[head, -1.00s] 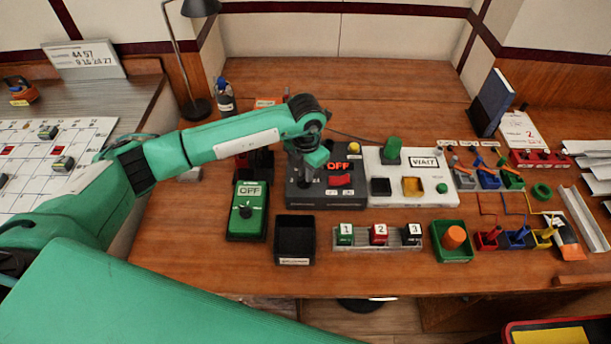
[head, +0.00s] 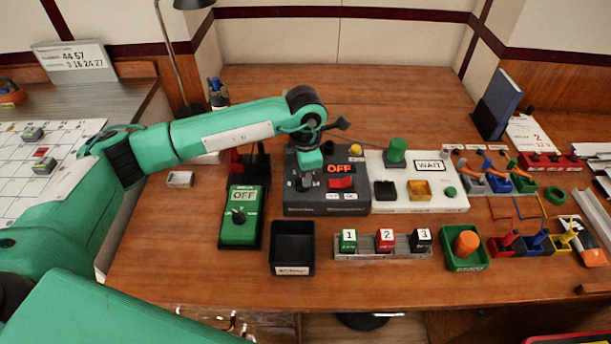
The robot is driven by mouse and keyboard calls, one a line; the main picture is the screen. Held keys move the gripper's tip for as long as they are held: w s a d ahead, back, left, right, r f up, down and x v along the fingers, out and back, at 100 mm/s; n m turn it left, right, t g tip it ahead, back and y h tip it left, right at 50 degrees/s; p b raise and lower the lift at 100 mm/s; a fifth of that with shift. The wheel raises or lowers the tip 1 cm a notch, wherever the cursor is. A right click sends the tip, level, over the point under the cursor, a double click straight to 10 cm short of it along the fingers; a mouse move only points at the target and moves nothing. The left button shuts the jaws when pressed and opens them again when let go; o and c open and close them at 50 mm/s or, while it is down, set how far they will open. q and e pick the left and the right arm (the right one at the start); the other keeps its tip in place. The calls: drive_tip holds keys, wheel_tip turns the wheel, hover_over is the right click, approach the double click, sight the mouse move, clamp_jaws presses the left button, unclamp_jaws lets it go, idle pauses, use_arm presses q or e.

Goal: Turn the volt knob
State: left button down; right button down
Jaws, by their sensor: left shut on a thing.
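A dark grey panel (head: 325,206) with a lit OFF display and a red rocker switch (head: 341,183) stands at the middle of the table. My left gripper (head: 304,182) points down onto the left part of this panel. It is shut on a small dark knob there, which the fingers mostly hide. I cannot read a volt label or see which way this knob points. A green box (head: 240,233) with its own OFF display and a dark dial (head: 239,216) stands just to the left. My right gripper is not in view.
A black open bin (head: 292,262) and a rack with numbered blocks (head: 382,250) stand in front. A white WAIT panel (head: 417,203) adjoins on the right, with a green bin (head: 462,262) nearer the front. The back of the table is mostly clear.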

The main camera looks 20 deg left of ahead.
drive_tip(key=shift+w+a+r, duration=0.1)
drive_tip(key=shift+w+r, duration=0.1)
use_arm(q)
drive_tip(key=shift+r, duration=0.1)
drive_tip(key=c, duration=1.5)
unclamp_jaws()
drive_tip(key=shift+o, duration=0.2)
